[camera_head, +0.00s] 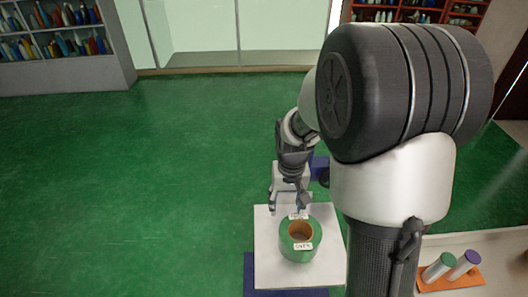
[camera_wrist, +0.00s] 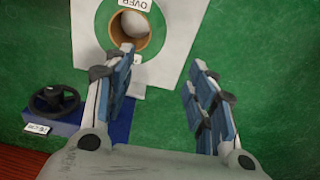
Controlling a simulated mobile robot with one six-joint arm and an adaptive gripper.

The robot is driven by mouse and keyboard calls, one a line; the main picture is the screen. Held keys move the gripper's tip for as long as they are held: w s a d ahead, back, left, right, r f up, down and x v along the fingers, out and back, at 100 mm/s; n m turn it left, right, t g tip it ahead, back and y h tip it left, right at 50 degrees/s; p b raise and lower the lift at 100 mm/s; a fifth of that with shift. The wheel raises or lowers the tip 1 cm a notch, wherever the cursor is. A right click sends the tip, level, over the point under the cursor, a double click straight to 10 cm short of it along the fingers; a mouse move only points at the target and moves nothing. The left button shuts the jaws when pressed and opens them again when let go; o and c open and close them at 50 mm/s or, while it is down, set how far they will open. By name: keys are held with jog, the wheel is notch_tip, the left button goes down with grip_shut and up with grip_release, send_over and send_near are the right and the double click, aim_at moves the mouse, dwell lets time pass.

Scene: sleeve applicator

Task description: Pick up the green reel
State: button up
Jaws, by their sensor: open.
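The green reel (camera_head: 301,254) sits on a white tabletop (camera_head: 268,273) in the head view. It has a brown core, an open middle and white labels, one reading "OVER". In the wrist view the reel (camera_wrist: 103,20) is at the top, partly cut off by the frame edge. My gripper (camera_wrist: 160,65) is open and empty, its two fingers apart. The left finger overlaps the near edge of the reel in that view. In the head view my gripper (camera_head: 298,200) is just behind the reel; contact cannot be told.
A black handwheel (camera_wrist: 54,101) on a blue base stands left of my fingers in the wrist view. An orange tray (camera_head: 455,277) with green and purple rolls is at the lower right. Shelves (camera_head: 60,45) line the back. Green floor on the left is clear.

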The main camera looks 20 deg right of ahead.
send_over(285, 231)
notch_tip(285, 231, down, 4)
jog(key=shift+g, duration=0.3)
notch_tip(285, 231, down, 11)
jog(key=b, duration=0.2)
jog(key=shift+f+b, duration=0.2)
jog(key=shift+b, duration=0.2)
notch_tip(285, 231, down, 6)
jog(key=shift+b, duration=0.9)
jog(key=shift+c, duration=0.6)
grip_shut()
jog(key=shift+r, duration=0.1)
